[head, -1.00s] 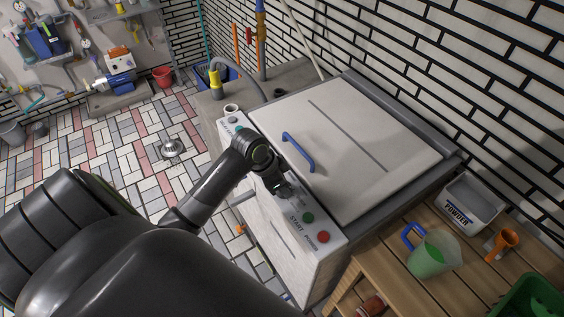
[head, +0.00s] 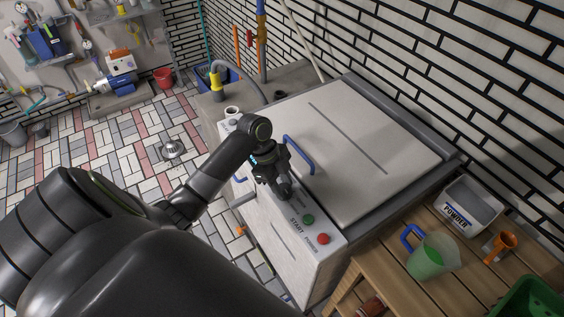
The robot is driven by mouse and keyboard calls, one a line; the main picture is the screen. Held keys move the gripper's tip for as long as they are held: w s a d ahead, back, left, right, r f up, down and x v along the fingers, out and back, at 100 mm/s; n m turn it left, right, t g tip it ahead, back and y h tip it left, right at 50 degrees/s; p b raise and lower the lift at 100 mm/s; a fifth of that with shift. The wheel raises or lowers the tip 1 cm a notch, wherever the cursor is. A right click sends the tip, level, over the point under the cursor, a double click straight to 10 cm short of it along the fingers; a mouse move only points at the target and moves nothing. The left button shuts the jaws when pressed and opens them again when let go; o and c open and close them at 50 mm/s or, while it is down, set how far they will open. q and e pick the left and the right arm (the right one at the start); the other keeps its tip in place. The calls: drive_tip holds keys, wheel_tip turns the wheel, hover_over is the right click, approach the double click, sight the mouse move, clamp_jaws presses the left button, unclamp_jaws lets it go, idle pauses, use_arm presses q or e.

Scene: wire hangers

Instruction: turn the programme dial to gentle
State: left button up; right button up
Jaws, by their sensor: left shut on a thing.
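The washing machine's light control panel (head: 322,223) runs along its front top edge. My left gripper (head: 285,194) is down on the panel, shut on what appears to be the programme dial. The gripper hides the dial and the marks around it, so I cannot read its setting. A green button (head: 308,220) marked START and a red button (head: 323,239) marked POWER sit just in front of the gripper. My right gripper is not in view.
The machine's white lid (head: 350,125) is closed, its blue handle (head: 299,154) close to my left wrist. A wooden bench (head: 385,275) on the right bears a jug (head: 432,258), a powder box (head: 468,207) and an orange scoop (head: 501,244). The tiled floor at left is open.

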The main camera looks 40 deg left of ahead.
use_arm(q)
drive_tip(key=shift+m, duration=0.6)
drive_tip(key=o, duration=1)
drive_tip(key=shift+r, duration=0.1)
drive_tip(key=w+b+v, duration=0.1)
drive_tip(key=b+v, duration=0.1)
drive_tip(key=v, duration=1.5)
drive_tip(key=shift+r, duration=0.2)
drive_tip(key=shift+s, duration=0.1)
